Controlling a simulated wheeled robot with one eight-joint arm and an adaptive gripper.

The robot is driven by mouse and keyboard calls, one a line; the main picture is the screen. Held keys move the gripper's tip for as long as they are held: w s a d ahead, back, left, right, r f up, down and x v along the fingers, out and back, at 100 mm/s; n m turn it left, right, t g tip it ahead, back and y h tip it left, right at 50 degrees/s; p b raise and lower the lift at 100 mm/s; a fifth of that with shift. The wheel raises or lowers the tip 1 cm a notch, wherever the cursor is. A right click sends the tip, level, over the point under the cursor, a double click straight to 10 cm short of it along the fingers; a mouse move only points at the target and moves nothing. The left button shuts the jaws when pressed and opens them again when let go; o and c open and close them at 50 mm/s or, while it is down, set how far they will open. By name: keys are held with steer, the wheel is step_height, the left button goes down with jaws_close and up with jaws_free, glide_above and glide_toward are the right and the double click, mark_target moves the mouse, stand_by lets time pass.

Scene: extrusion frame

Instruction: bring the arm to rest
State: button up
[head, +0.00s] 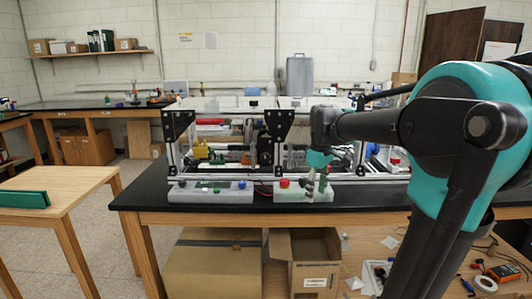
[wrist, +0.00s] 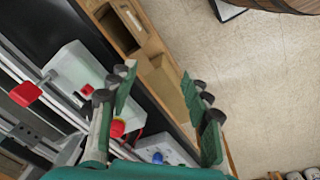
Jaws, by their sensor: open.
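Nothing is between the pads. Beyond the fingers lie the box with a red knob, the bench edge and the floor. Whether the fingers touch the box cannot be told.
The extrusion frame (head: 215,118) stands on the black bench (head: 150,192) behind the gripper. A left control box (head: 210,196) sits beside the right one. Cardboard boxes (head: 212,265) lie below the bench. A wooden table (head: 70,183) stands left, with open floor between.

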steer(key=s+d+f+m+t, duration=0.2)
steer(key=s+f+m, duration=0.7)
steer(key=s+f, duration=0.9)
step_height(320, 180, down, 3)
steer(key=shift+d+r+t, duration=0.1)
steer(key=shift+d+t, duration=0.25)
steer(key=shift+t, duration=0.15)
